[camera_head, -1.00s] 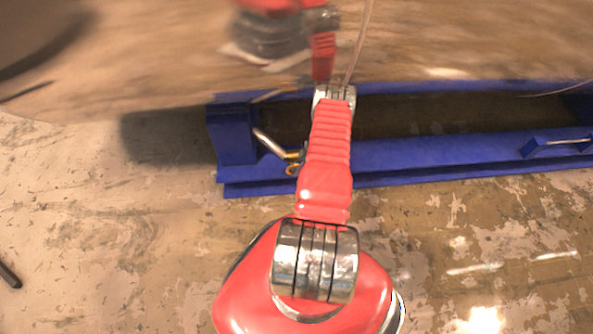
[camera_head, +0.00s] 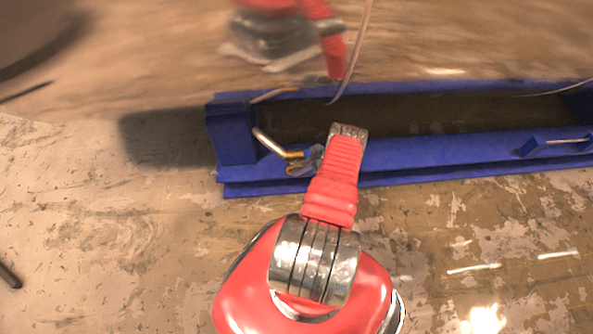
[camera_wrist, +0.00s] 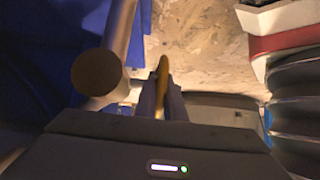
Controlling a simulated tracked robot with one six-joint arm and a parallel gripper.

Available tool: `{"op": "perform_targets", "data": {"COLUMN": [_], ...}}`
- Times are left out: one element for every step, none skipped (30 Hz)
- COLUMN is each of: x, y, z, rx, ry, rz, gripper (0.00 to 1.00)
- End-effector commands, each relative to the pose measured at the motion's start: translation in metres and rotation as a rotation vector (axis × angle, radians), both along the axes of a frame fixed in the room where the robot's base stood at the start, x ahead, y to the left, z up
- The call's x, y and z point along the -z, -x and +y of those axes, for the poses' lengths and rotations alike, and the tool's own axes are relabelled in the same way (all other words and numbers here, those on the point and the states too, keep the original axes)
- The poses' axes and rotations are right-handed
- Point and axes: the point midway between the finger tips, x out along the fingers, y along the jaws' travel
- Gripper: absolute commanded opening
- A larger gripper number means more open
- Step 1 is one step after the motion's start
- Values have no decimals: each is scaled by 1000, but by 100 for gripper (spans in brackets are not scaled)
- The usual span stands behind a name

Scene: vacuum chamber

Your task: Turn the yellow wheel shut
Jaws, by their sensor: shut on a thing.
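The yellow wheel (camera_head: 295,171) is small and sits below the brass end of a bent metal pipe at the left part of the blue frame. In the wrist view the yellow wheel (camera_wrist: 162,68) is seen edge-on, between my two fingers. My gripper (camera_wrist: 161,92) is shut on it. In the head view my gripper (camera_head: 306,165) is a small grey shape beside the wheel, partly hidden by my red arm. The wheel's turned angle cannot be told.
The bent pipe (camera_head: 270,143) rises from the blue frame (camera_head: 400,153); its round end (camera_wrist: 97,72) is close left of my fingers in the wrist view. The shiny curved wall (camera_head: 150,75) mirrors my arm.

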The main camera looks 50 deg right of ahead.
Motion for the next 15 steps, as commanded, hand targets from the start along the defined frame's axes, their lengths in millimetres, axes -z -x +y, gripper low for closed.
{"op": "perform_targets", "data": {"x": [2, 2, 2, 2, 2, 2, 2, 2, 2, 2, 2, 2, 2, 2, 2], "y": [3, 3, 3, 3, 3, 3, 3, 3, 3, 3, 3, 3, 3, 3, 3], "z": [0, 0, 0, 0, 0, 0, 0, 0, 0, 0, 0, 0, 0, 0, 0], "rx": [2, 1, 1, 0, 0, 1, 0, 0, 0, 0, 0, 0, 0, 0, 0], "ry": [-3, -6, -10, -13, -14, -16, -17, -17, -18, -19, -19, -19, -19, -19, -19], "rz": [-2, -5, -9, -11, -13, -15, -16, -17, -17, -18, -18, -18, -18, -18, -18], "gripper": [0, 0, 0, 0, 0, 0, 0, 0, 0, 0, 0, 0, 0, 0, 0]}}
